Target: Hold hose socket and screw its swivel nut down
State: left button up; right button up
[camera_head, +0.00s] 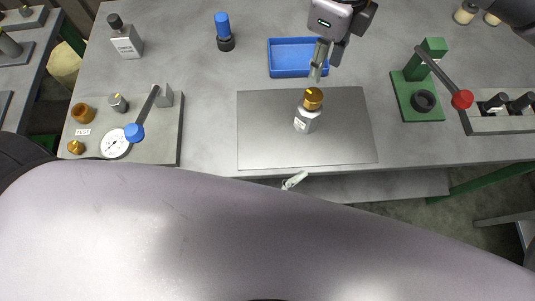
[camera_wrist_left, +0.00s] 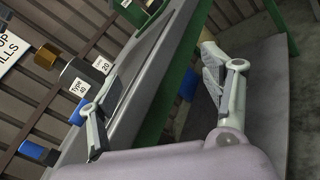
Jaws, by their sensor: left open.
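A small pale bottle-like body (camera_head: 306,121) with a label stands on the grey mat, with a gold-coloured nut (camera_head: 313,97) on its top. My right gripper (camera_head: 318,68) comes down from above, its fingers just over the gold nut. A narrow grey part shows there, but I cannot tell if it is a fingertip or a held hose socket. My left gripper (camera_head: 295,180) is at the table's front edge, in front of the mat, mostly hidden by my arm. In the left wrist view its fingers (camera_wrist_left: 155,88) are wide apart with nothing between them.
A blue tray (camera_head: 298,74) lies behind the grey mat (camera_head: 260,150). A green press (camera_head: 420,95) with a red-knobbed lever stands right. A plate (camera_head: 165,148) with a gauge and blue-knobbed lever is left. The table edge (camera_wrist_left: 150,90) runs close to my left gripper.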

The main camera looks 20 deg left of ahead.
aim_at(302, 122)
pick_arm(q)
jog(key=a+r+n+t+y, duration=0.3)
jog(key=a+r+n+y, duration=0.3)
jog(key=a+n, duration=0.4)
jog(key=shift+n+h, duration=0.3)
jog(key=shift+h, duration=0.3)
jog(key=x, duration=1.7)
jog(key=shift+w+d+r, duration=0.15)
jog(key=shift+w+r, duration=0.15)
jog(key=shift+w, duration=0.05)
jog(key=shift+c, duration=0.5)
grip_shut()
jog(key=c, duration=0.6)
grip_release()
jog(key=c, duration=1)
jog(key=shift+c, duration=0.2)
